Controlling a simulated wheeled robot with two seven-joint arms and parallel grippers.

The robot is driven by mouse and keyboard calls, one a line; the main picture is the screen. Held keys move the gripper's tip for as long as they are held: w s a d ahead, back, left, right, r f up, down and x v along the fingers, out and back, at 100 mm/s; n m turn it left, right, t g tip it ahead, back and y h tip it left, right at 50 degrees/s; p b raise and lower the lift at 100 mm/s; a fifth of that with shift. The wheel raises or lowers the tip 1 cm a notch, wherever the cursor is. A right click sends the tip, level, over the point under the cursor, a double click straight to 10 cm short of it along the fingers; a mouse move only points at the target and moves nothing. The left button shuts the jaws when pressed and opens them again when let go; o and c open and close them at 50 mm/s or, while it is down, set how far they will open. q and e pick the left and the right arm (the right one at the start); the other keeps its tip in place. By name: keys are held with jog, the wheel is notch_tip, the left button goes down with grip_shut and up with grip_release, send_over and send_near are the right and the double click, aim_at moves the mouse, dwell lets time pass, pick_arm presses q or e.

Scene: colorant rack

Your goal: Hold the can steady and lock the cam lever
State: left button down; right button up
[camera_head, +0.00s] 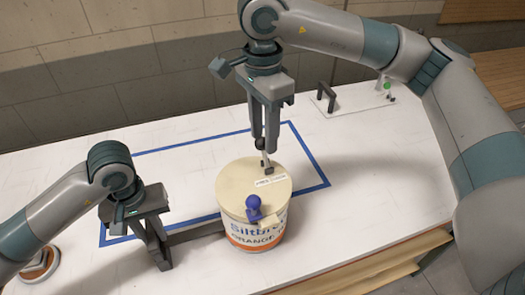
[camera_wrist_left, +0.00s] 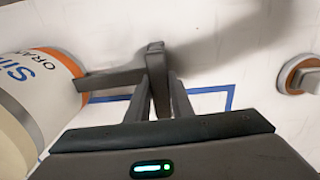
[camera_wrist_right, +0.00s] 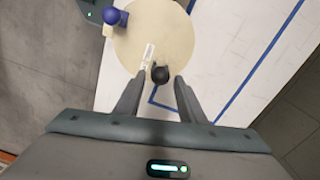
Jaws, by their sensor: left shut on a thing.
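The can (camera_head: 252,238) stands upright on the table, with a cream lid (camera_head: 240,178) and an orange-and-white label. A lever with a black ball knob (camera_head: 260,143) rises steeply from a small dark base on the lid. My right gripper (camera_head: 264,142) points down over it; its fingers are apart, with the ball (camera_wrist_right: 160,74) at the gap between their tips in the right wrist view. A dark bar handle (camera_head: 195,235) sticks out from the can's left side. My left gripper (camera_head: 158,250) is shut on its upright end (camera_wrist_left: 156,75). A blue knob (camera_head: 254,208) sits at the lid's front edge.
A blue tape outline (camera_head: 305,155) marks the white table around the can. A white panel with a dark handle (camera_head: 326,97) and a green button (camera_head: 388,86) lies at the back right. A round metal-and-brown object (camera_head: 38,265) is at the lower left.

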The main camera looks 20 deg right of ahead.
jog(key=shift+s+f, duration=0.1)
jog(key=shift+f, duration=2.8)
grip_shut()
